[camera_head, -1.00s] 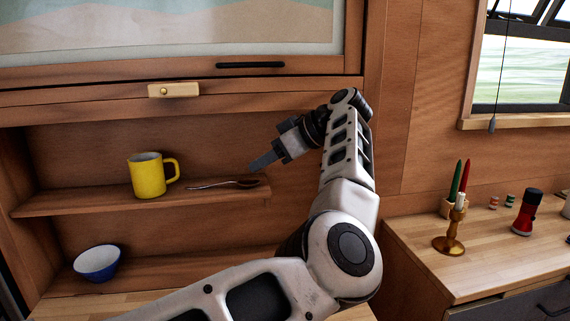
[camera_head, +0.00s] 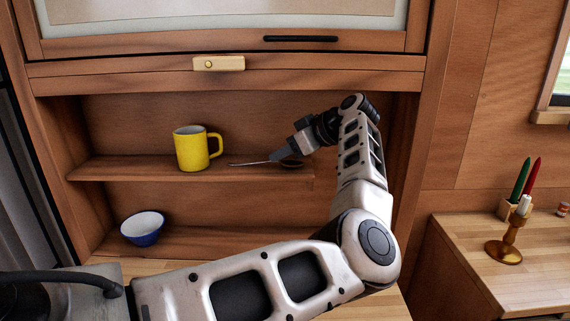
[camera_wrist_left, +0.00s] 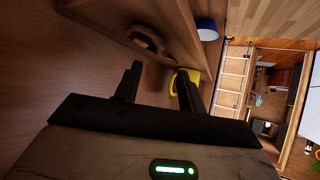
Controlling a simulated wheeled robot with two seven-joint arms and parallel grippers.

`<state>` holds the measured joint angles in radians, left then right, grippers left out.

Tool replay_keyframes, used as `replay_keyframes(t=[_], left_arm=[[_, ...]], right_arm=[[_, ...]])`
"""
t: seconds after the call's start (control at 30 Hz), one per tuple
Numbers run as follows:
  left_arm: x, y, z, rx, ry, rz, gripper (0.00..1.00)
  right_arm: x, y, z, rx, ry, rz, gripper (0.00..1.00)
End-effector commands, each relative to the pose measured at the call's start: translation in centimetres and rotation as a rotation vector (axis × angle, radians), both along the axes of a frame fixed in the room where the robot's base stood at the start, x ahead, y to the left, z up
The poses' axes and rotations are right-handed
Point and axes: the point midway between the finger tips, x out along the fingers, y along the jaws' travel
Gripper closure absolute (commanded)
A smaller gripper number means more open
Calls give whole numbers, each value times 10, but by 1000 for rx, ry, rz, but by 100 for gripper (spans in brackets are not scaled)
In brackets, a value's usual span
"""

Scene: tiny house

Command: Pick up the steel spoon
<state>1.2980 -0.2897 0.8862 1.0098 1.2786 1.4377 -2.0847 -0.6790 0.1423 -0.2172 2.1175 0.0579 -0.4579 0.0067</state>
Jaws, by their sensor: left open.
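The steel spoon (camera_head: 252,163) lies on the upper wooden shelf (camera_head: 120,172), its handle to the left and its bowl end to the right. My right gripper does not show.
A yellow mug (camera_head: 191,150) stands left of the spoon, and it also shows in the left wrist view (camera_wrist_left: 183,80). A blue-and-white bowl (camera_head: 143,229) is on the lower level. A cabinet panel with a black handle (camera_head: 300,39) is above. A candle holder (camera_head: 508,240) stands right.

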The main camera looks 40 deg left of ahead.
Motion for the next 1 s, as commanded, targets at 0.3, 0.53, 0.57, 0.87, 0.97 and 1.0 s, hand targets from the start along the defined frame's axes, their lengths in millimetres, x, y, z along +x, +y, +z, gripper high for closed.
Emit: replay_keyframes(t=[0.3, 0.53, 0.57, 0.87, 0.97, 1.0], left_arm=[[-6, 36, -25, 1, 2, 3, 60], [-6, 38, -27, 0, 1, 2, 60], [-6, 38, -27, 0, 0, 2, 65], [-6, 38, -28, -2, 1, 2, 100], [-6, 38, -29, -2, 2, 2, 100], [-6, 38, -29, -3, 2, 2, 100]], right_arm=[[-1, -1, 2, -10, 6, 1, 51], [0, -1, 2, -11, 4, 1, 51], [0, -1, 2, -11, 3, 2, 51], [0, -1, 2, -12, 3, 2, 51], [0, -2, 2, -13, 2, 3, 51], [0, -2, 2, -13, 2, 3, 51]])
